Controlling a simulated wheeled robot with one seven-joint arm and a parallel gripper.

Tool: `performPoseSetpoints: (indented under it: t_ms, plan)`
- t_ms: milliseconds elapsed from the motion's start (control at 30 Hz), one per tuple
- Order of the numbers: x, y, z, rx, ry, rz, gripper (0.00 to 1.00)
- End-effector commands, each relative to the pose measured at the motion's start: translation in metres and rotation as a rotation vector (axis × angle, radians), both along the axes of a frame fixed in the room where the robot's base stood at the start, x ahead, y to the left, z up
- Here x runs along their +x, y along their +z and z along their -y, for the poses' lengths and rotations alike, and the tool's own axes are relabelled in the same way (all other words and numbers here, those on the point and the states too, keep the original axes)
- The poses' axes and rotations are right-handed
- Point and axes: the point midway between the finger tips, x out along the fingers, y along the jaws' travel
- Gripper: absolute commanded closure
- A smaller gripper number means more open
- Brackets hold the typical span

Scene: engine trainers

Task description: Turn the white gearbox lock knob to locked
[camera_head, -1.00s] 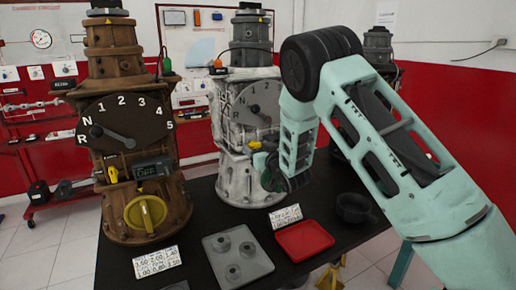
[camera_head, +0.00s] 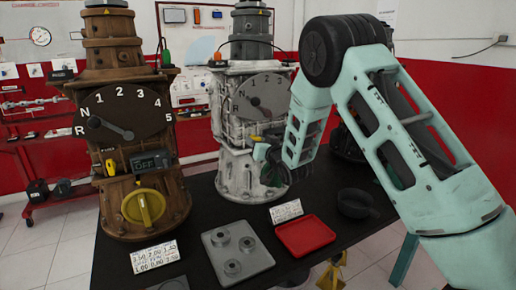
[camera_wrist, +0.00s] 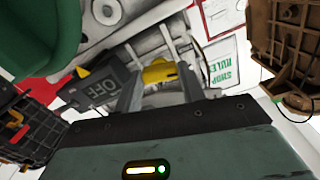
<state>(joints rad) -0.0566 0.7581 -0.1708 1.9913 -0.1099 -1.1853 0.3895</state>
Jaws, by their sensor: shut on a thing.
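The white gearbox (camera_head: 236,178) stands on the dark table, with its numbered dial (camera_head: 262,97) facing me. My gripper (camera_head: 263,154) is at its front, below the dial, and hides part of it. In the wrist view, a yellow knob (camera_wrist: 160,71) sits between the two grey fingers of my gripper (camera_wrist: 160,88), which is shut on it. A dark display reading OFF (camera_wrist: 98,90) is to the left of the fingers, with a small yellow part (camera_wrist: 85,72) beside it. The knob's exact angle is hard to tell.
A brown gearbox (camera_head: 118,205) with a large yellow knob (camera_head: 144,207) stands at left. A grey tray with round parts (camera_head: 262,262), a red tray (camera_head: 306,236) and a dark pan (camera_head: 355,203) lie in front. A third gearbox is mostly hidden behind my arm.

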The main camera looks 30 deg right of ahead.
Motion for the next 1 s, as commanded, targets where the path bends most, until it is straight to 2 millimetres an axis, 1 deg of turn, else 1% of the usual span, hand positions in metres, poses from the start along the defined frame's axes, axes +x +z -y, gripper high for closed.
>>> performPoseSetpoints:
  t_ms: [33, 1000]
  plan:
    - [-0.0002, -0.0042, 0.0014, 0.042, -0.003, 0.001, 0.83]
    - [-0.0002, -0.0027, 0.0018, 0.959, -0.003, -0.032, 0.83]
